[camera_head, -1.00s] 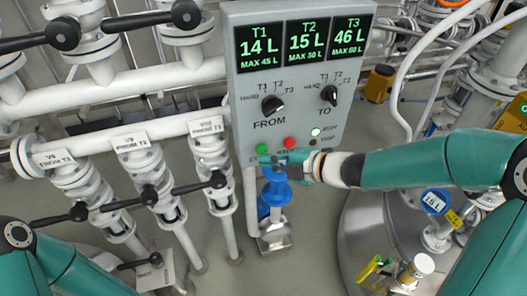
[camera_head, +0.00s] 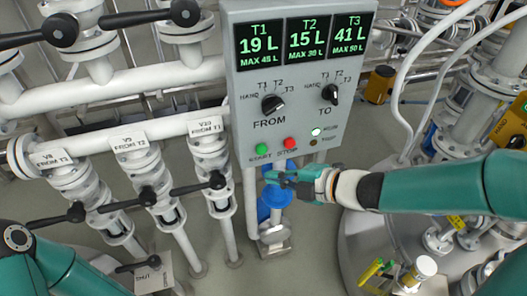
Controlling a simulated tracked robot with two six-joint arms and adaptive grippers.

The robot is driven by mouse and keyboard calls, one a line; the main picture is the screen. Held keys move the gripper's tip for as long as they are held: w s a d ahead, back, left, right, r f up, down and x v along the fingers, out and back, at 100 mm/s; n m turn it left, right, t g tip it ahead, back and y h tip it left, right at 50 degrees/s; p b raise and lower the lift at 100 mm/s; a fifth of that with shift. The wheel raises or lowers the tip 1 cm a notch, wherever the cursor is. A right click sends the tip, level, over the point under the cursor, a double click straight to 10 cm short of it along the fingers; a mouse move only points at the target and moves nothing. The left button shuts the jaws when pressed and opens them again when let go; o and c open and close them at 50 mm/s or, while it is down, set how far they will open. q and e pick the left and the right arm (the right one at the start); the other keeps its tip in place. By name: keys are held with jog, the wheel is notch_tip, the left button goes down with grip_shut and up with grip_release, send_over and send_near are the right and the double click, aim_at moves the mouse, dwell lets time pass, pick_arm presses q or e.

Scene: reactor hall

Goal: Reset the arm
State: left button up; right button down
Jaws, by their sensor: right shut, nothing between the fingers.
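My right gripper (camera_head: 276,178) is shut and empty. It is in front of the lower edge of the grey control panel (camera_head: 240,125), just below the green START button (camera_head: 262,149) and the red STOP button (camera_head: 290,143), apart from both. The panel's displays (camera_head: 306,40) read T1 19 L, T2 15 L and T3 41 L. The FROM knob (camera_head: 272,103) and the TO knob (camera_head: 331,94) sit above the buttons. A white lamp (camera_head: 316,132) is lit beside the buttons. My left arm shows at the lower left corner; its gripper is out of view.
White pipes with black-handled valves (camera_head: 148,196) fill the left side. A blue pump (camera_head: 268,205) stands under the panel, behind my right gripper. A metal tank (camera_head: 365,235) with yellow-handled fittings is at the lower right, below my right arm. Floor shows between the pipes and the tank.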

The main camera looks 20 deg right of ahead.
dwell(0.5)
jog(key=s+a+f+m+g, duration=0.2)
jog(key=f+m, duration=0.1)
jog(key=f, duration=0.5)
jog(key=s+a+f+m+g+h, duration=0.1)
jog(key=s+f+m, duration=0.15)
jog(key=f, duration=0.45)
jog(key=s+a+f+m+g, duration=0.2)
jog(key=f+m, duration=0.2)
jog(key=f, duration=0.4)
jog(key=s+d+f+m+g+h, duration=0.2)
jog(key=s+f+m, duration=0.8)
jog(key=m, duration=0.5)
jog(key=shift+s+d+f+g+h, duration=0.15)
jog(key=shift+s+d+g+h, duration=0.15)
jog(key=shift+g+h, duration=0.6)
jog(key=shift+w, duration=0.1)
dwell(2.7)
